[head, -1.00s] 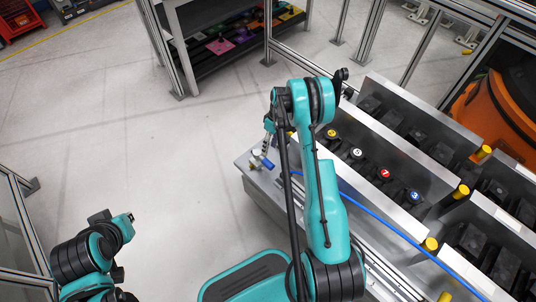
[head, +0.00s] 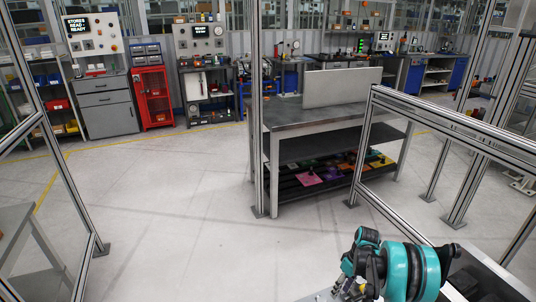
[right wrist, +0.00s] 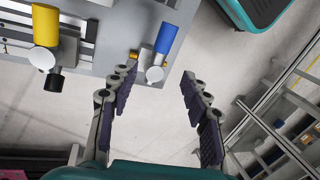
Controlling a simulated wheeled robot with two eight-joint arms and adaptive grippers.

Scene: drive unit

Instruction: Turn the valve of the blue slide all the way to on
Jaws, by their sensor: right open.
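In the right wrist view a valve with a blue handle (right wrist: 168,38) and a round white-grey body (right wrist: 155,74) sits at the edge of a grey metal plate (right wrist: 105,45). The handle points up and slightly right in the picture. My right gripper (right wrist: 159,71) is open and empty, with the valve body showing between its fingertips. I see no contact, and the depth gap is unclear. My left gripper is out of view.
A yellow-handled fitting (right wrist: 45,25) stands on the plate left of the valve. In the head view, metal frame rails (head: 455,130) stand beyond my right arm. A workbench (head: 330,112) stands further back. The floor (head: 190,215) at left centre is clear.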

